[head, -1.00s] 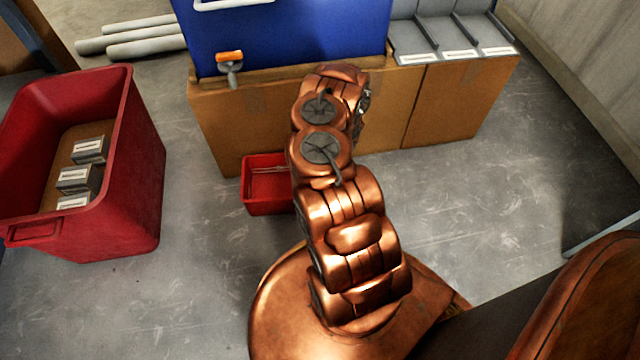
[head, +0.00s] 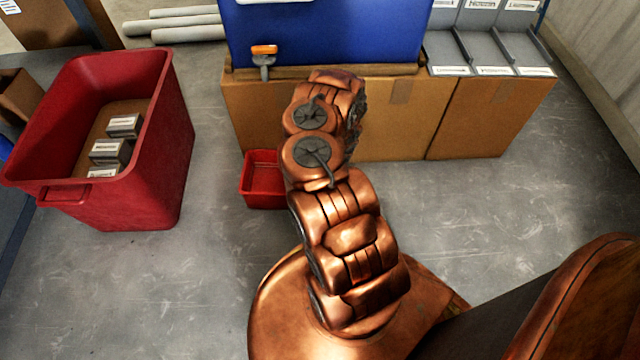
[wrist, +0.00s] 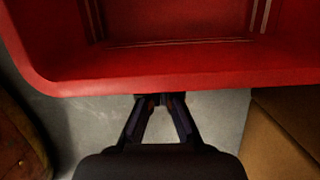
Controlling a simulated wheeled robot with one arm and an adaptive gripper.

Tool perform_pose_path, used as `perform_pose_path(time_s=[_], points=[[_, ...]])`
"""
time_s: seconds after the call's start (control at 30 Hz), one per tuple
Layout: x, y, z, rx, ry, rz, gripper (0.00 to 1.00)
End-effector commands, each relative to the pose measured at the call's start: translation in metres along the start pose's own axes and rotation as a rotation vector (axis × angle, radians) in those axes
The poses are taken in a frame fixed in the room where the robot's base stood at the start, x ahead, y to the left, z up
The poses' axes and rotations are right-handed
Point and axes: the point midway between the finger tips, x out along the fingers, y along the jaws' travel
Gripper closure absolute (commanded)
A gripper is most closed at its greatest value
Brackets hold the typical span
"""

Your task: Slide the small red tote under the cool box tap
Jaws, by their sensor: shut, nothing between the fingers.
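The small red tote (head: 262,192) stands on the floor in front of the cardboard box, its right part hidden behind my arm in the head view. In the wrist view its red wall (wrist: 170,78) fills the top. The blue cool box (head: 330,38) stands on the cardboard. Its tap (head: 263,62), grey with an orange lever, sticks out at the front left. The tote lies below the tap in the picture, nearly in line left to right. My gripper (wrist: 160,100) is shut and empty, its fingertips at the tote's near wall; contact is hard to tell. Arm links hide it in the head view.
A large red tote (head: 150,190) with several small boxes stands at the left, with a floor gap before the small tote. Cardboard boxes (head: 490,120) bearing grey bins (head: 480,40) stand at the right. Grey rolls (head: 185,32) lie behind. The right floor is clear.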

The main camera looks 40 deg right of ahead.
Motion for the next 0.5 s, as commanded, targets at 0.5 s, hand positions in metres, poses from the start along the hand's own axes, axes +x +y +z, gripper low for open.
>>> perform_pose_path(time_s=[0.5], points=[[-0.054, -0.006, -0.026, 0.000, -0.001, -0.001, 1.00]])
